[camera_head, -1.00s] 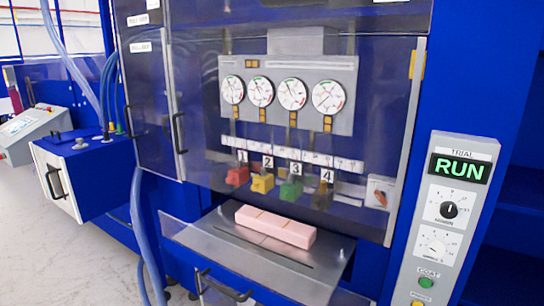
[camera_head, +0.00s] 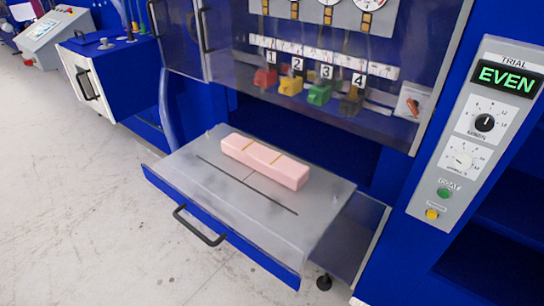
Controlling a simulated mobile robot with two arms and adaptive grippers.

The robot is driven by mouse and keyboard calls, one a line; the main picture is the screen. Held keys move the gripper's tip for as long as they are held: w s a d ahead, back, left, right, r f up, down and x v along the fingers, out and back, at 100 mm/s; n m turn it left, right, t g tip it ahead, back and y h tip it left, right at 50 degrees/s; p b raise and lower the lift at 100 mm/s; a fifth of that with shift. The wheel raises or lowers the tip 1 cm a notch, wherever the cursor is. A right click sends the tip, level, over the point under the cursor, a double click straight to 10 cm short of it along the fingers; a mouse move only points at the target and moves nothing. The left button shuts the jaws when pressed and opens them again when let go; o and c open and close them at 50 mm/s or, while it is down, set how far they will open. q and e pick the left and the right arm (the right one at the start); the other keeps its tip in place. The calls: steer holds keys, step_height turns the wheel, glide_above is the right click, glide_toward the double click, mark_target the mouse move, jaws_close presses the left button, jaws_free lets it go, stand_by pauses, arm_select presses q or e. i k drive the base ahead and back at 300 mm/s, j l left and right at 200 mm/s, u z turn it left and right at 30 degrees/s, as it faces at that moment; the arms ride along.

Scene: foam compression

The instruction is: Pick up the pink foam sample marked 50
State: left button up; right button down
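A pink foam block (camera_head: 265,161) lies flat on the grey metal plate (camera_head: 215,190) of a pulled-out drawer, towards the plate's back edge. Neither of my grippers is in view.
The drawer's black handle (camera_head: 200,226) faces the floor in front. Behind it stands a blue machine with a clear door and numbered coloured blocks (camera_head: 290,87). A grey control panel (camera_head: 475,140) reading EVEN stands at right. The pale floor (camera_head: 80,220) at left is clear.

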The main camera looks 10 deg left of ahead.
mark_target(287, 171)
steer(key=z, duration=0.25)
steer(key=i+j+z, duration=0.15)
steer(key=j+z, duration=0.75)
steer(key=i+j, duration=0.05)
steer(key=j, duration=0.05)
